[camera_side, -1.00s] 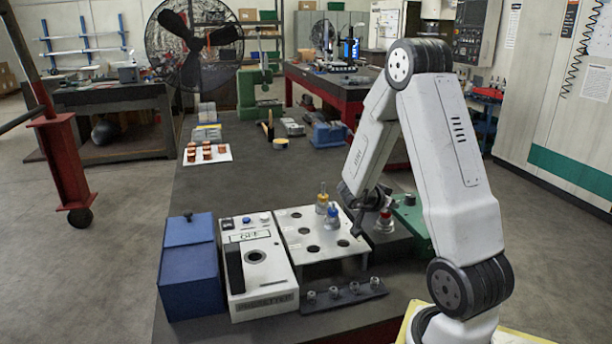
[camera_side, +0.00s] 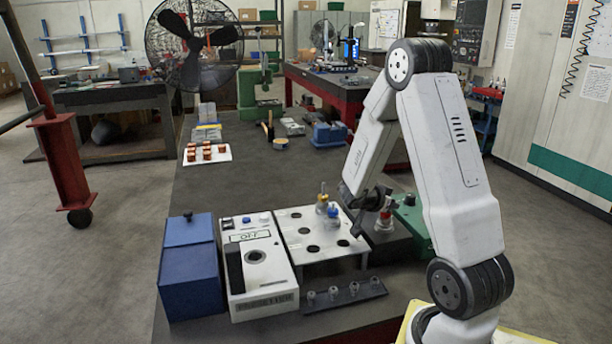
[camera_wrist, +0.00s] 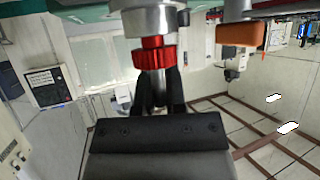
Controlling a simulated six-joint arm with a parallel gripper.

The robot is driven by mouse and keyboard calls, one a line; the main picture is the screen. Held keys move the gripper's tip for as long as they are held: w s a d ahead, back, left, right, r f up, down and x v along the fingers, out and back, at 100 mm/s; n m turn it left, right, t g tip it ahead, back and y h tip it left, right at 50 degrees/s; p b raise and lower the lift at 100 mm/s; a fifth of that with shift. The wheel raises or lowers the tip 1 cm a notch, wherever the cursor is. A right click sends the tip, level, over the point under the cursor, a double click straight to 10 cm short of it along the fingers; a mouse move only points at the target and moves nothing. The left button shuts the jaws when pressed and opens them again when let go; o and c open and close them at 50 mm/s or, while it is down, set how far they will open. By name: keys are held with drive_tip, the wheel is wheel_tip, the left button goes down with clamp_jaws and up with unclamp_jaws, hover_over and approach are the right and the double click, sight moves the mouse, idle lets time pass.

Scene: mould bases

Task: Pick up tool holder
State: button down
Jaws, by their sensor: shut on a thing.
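A tool holder with a red ring (camera_side: 385,215) and a silver body stands upright at the dark block beside the white rack. In the wrist view its red ring (camera_wrist: 155,60) and silver body fill the top centre. My gripper (camera_side: 367,208) reaches it from the side and is shut on it; the dark fingers (camera_wrist: 156,92) show just below the ring. I cannot tell whether the holder's base touches the block.
The white rack (camera_side: 292,225) has several empty holes. A white box with a display (camera_side: 258,280) and a blue box (camera_side: 190,270) stand left of it. A dark strip (camera_side: 345,296) with several small fittings lies in front. A green box (camera_side: 413,220) stands close right of the block.

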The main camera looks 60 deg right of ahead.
drive_tip(key=shift+r, duration=0.15)
wheel_tip(320, 180, up, 10)
idle(1.1)
idle(0.5)
